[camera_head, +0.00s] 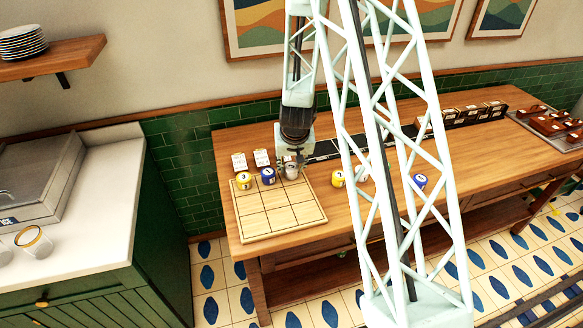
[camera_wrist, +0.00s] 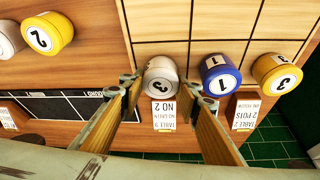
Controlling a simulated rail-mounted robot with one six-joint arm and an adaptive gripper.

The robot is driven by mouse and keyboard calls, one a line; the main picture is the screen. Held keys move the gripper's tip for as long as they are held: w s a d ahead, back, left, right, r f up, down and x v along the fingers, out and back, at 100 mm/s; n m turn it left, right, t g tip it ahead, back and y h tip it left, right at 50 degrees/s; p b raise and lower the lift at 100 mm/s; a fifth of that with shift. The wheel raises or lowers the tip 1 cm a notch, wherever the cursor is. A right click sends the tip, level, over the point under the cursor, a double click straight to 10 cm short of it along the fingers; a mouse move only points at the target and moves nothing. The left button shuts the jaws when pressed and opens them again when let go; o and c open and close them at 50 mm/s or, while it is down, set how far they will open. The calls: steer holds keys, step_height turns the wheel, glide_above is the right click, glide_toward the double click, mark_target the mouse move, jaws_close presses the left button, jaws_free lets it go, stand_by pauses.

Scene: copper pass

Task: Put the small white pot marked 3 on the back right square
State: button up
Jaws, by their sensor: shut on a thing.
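The small white pot marked 3 (camera_wrist: 160,70) is between the two fingers of my gripper (camera_wrist: 158,84) in the wrist view. My gripper is shut on it. In the head view the white pot (camera_head: 292,173) is at the back right square of the wooden grid board (camera_head: 281,221), below my gripper (camera_head: 290,163). I cannot tell whether its base touches the board. A blue pot marked 1 (camera_wrist: 218,72) stands in the back middle square. A yellow pot marked 3 (camera_wrist: 276,74) stands in the back left square.
Two order cards (camera_head: 239,161) stand behind the board. A yellow pot marked 2 (camera_wrist: 50,34) and a white pot (camera_wrist: 8,40) stand beside the board. A blue pot (camera_head: 420,181) is farther right. A black strip (camera_wrist: 65,107) lies along the table's back. The board's front squares are clear.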

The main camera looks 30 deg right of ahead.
steer(key=shift+f, duration=0.15)
steer(key=o, duration=0.9)
steer(key=shift+r, duration=0.2)
steer(key=p+v, duration=0.3)
steer(key=v, duration=0.9)
steer(key=shift+p, duration=0.35)
steer(key=shift+s, duration=0.1)
